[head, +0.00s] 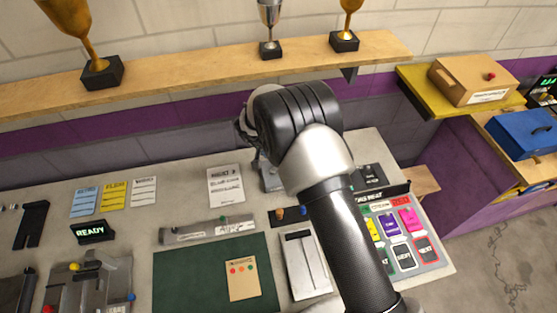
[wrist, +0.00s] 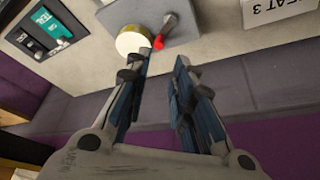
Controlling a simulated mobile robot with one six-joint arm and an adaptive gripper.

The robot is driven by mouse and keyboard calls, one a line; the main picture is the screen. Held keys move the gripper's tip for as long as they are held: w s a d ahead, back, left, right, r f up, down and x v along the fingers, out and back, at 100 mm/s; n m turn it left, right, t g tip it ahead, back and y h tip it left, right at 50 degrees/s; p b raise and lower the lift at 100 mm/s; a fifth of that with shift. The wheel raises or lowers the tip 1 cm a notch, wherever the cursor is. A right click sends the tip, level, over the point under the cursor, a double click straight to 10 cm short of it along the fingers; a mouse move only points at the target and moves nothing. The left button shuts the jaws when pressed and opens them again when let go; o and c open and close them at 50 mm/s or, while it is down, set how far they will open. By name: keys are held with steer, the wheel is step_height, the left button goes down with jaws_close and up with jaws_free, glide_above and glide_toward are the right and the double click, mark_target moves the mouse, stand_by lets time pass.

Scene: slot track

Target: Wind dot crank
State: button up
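In the wrist view a grey box (wrist: 150,22) carries a short dark crank arm with a red knob (wrist: 158,43). A round cream-and-gold disc (wrist: 132,40) sits on the same box, left of the crank. My gripper (wrist: 165,60) is open, with its two dark fingers apart and nothing held between them. The red knob lies just beyond the left fingertip; I cannot tell whether they touch. In the head view my arm hides most of the gripper and the crank; part of a grey box (head: 270,178) shows beside the arm.
A wooden shelf (head: 200,75) with trophies runs along the wall above the bench. A green mat (head: 190,280), a READY display (head: 92,232) and a panel of coloured cards (head: 407,240) lie around the arm. A MEAT- or HEAT-like label card (wrist: 275,10) is near the box.

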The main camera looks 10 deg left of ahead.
steer(key=b+x, duration=0.1)
steer(key=x, duration=1.1)
steer(key=shift+w+d, duration=0.1)
steer(key=shift+w, duration=0.1)
jaws_close()
